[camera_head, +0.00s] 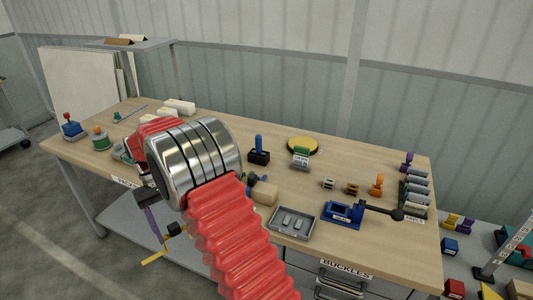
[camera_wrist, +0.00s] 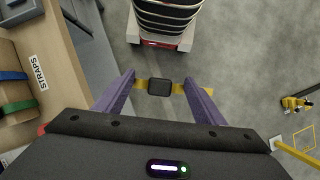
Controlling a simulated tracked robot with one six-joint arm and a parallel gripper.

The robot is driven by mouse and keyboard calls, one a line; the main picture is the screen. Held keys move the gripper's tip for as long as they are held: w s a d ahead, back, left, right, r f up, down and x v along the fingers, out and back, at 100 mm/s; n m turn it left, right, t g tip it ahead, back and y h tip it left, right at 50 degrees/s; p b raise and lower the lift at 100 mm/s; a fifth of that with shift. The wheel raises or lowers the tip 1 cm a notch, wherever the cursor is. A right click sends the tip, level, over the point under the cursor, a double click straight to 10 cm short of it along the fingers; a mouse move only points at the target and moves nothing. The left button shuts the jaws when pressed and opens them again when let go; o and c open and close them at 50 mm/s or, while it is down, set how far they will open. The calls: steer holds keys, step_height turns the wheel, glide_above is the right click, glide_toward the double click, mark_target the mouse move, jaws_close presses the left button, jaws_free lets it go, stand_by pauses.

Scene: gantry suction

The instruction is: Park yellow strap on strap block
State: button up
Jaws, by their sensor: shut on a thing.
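The yellow strap (camera_wrist: 178,88) with a black square piece at its middle is between the purple fingers of my gripper (camera_wrist: 160,86) in the wrist view. My gripper is shut on it and holds it over the floor, off the front edge of the bench. In the head view a yellow end of the strap (camera_head: 153,258) shows beside a purple finger, low in front of the bench. My arm hides most of the gripper there. The bench edge with the STRAPS label (camera_wrist: 38,73) lies left in the wrist view, with a blue strap (camera_wrist: 12,76) and a green strap (camera_wrist: 17,107) beside it. I cannot make out the strap block clearly.
The wooden bench (camera_head: 340,171) carries a grey tray (camera_head: 291,222), a blue vise (camera_head: 343,213), a yellow disc (camera_head: 302,145) and small parts. My red arm covers its left middle. Open floor (camera_wrist: 235,60) lies below the gripper. Yellow items (camera_wrist: 297,103) are on the right.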

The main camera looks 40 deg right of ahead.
steer(key=shift+d, duration=0.25)
